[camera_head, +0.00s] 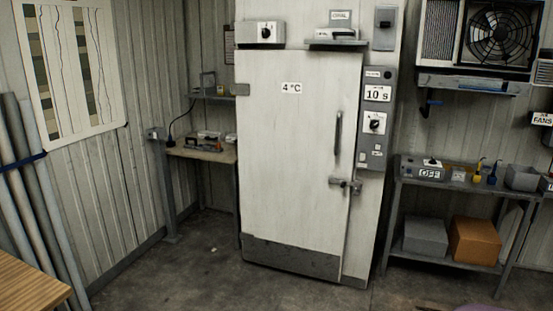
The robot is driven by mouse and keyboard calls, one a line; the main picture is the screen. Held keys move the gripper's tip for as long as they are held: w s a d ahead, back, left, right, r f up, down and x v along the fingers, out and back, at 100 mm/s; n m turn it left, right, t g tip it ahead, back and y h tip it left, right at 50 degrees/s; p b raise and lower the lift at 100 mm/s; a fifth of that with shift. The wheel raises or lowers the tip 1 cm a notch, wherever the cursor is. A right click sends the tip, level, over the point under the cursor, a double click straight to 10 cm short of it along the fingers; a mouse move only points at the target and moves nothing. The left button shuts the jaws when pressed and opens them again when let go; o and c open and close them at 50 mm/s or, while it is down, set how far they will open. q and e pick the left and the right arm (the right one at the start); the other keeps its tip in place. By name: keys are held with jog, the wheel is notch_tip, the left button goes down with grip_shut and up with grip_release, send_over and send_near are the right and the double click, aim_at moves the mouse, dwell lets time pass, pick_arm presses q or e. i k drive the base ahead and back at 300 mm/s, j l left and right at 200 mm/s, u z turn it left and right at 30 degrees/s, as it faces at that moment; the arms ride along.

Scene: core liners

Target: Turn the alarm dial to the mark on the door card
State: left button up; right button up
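A white door (290,150) stands shut in the middle of the head view. A white card (291,88) on its upper part reads "4 °C". Another dial (266,32) is on a grey box above the door's upper left. Small labels by the dials are too small to read, so I cannot tell which is the alarm dial. Neither gripper is in view.
A shelf unit (455,187) at the right holds a control box (420,172) reading "OFF", a grey bin and an orange box (475,242). A small bench (205,153) stands left of the door. A wooden tabletop (30,285) is at lower left. The floor before the door is clear.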

aim_at(374, 123)
jog(key=i+l+z, duration=0.1)
jog(key=i+z, duration=0.3)
jog(key=i, duration=0.3)
jog(key=i+j+z, duration=0.15)
jog(key=i+z, duration=0.25)
jog(key=i, duration=0.3)
